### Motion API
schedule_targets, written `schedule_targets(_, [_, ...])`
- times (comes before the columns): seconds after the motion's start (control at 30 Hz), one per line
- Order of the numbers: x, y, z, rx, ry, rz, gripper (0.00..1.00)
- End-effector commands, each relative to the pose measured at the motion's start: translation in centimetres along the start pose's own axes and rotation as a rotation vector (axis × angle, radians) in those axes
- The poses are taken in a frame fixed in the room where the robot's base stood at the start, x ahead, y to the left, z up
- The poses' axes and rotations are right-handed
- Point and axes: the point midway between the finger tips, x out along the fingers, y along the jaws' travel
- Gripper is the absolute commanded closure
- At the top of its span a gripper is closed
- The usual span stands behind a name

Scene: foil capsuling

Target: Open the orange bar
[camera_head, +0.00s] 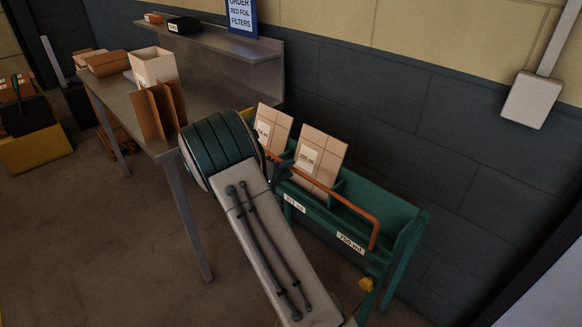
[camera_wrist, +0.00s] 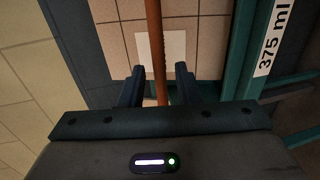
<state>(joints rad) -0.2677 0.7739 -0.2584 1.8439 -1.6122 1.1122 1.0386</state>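The orange bar (camera_head: 352,206) runs along the front of a green rack (camera_head: 405,230) and bends down at its right end. Flat cartons (camera_head: 320,158) stand in the rack behind it. In the wrist view the bar (camera_wrist: 155,45) runs lengthwise between the two fingers of my gripper (camera_wrist: 159,70). The fingers are apart, with a gap on each side of the bar; no grip on it shows.
The rack carries a 375 ml label (camera_head: 294,204) and a 750 ml label (camera_head: 350,243); its right section looks empty. A yellow knob (camera_head: 366,284) sits low at its right. A metal table (camera_head: 120,97) with boxes stands left, and a dark wall behind.

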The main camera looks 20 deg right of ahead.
Motion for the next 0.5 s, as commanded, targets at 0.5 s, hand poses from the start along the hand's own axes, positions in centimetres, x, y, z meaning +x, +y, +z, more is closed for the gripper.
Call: schedule_targets(0.5, [2.4,0.0,0.0,0.0,0.0,0.0,0.7])
